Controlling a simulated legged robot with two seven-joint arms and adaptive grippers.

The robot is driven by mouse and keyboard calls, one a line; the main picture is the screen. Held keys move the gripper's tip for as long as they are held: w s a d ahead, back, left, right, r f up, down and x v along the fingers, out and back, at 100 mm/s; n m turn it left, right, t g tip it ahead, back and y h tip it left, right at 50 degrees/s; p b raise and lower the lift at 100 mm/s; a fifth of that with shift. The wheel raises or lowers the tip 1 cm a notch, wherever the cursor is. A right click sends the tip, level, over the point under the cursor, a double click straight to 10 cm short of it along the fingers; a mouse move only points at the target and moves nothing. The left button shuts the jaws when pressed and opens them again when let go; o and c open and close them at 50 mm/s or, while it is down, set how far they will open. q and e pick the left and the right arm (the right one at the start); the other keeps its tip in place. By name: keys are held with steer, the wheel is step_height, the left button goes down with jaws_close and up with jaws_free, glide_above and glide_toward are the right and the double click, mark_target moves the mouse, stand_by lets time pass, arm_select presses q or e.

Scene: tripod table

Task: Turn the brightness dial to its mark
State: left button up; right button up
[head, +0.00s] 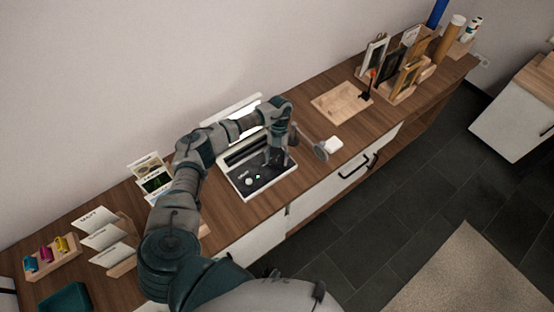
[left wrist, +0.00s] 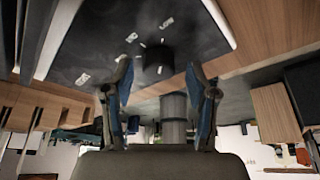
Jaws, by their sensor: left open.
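The black control panel (head: 262,171) sits in a white-framed box on the wooden counter in the head view. My left gripper (head: 279,158) points down over the panel's right part and hides what lies beneath it. In the left wrist view, a round black dial (left wrist: 157,61) stands on the dark panel, with small white labels and tick marks around it. My left gripper (left wrist: 160,76) is open, with its fingers to either side of the dial and a gap on each side. The dial's pointer is too dark to read. My right gripper is not in view.
A silver round-headed item (head: 321,151) and a small white block (head: 333,145) stand right of the box. A wooden board (head: 341,102) and upright frames (head: 376,55) are farther right. Card holders (head: 107,238) stand left. The counter's front edge is close to the box.

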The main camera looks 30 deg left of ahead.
arm_select(q)
steer(key=v, duration=1.1)
steer(key=shift+r, duration=0.1)
